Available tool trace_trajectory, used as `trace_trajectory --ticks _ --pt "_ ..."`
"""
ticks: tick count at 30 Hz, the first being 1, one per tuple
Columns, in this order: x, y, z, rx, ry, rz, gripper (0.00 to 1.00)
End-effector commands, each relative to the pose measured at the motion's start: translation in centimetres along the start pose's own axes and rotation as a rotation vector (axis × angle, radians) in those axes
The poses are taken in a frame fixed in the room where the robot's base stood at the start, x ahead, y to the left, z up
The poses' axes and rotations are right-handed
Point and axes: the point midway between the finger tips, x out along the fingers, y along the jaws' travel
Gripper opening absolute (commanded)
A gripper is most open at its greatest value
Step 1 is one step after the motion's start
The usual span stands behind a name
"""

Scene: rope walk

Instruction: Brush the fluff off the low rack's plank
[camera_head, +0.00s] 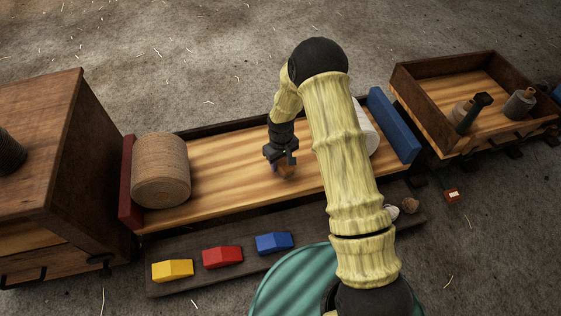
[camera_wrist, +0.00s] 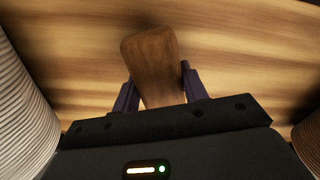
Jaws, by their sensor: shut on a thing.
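The low rack's plank (camera_head: 220,158) is pale striped wood and lies between a dark red end board (camera_head: 130,185) and a blue end board (camera_head: 393,125). My gripper (camera_head: 284,164) is low over the middle of the plank. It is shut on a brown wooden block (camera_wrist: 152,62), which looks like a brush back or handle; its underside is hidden. I cannot tell whether the block touches the plank. The plank also fills the wrist view's background (camera_wrist: 70,65). I make out no fluff on the plank in either view.
A large tan coil (camera_head: 160,170) stands at the plank's left end, a white coil (camera_head: 369,130) at its right, partly behind my arm. Yellow (camera_head: 172,271), red (camera_head: 222,257) and blue (camera_head: 273,243) blocks lie on a dark front board. A wooden tray (camera_head: 420,85) stands right.

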Motion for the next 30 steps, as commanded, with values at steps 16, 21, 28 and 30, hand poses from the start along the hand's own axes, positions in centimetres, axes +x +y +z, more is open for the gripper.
trace_trajectory --ticks 16,21,28,30 --pt "0.7 -0.1 -0.1 -0.002 0.001 0.0 0.14" --pt "1.0 -0.1 -0.1 -0.002 0.001 0.0 0.14" --pt "1.4 -0.1 -0.1 -0.002 0.0 0.0 0.14" --pt "1.5 -0.1 -0.1 -0.002 0.0 0.0 0.14"
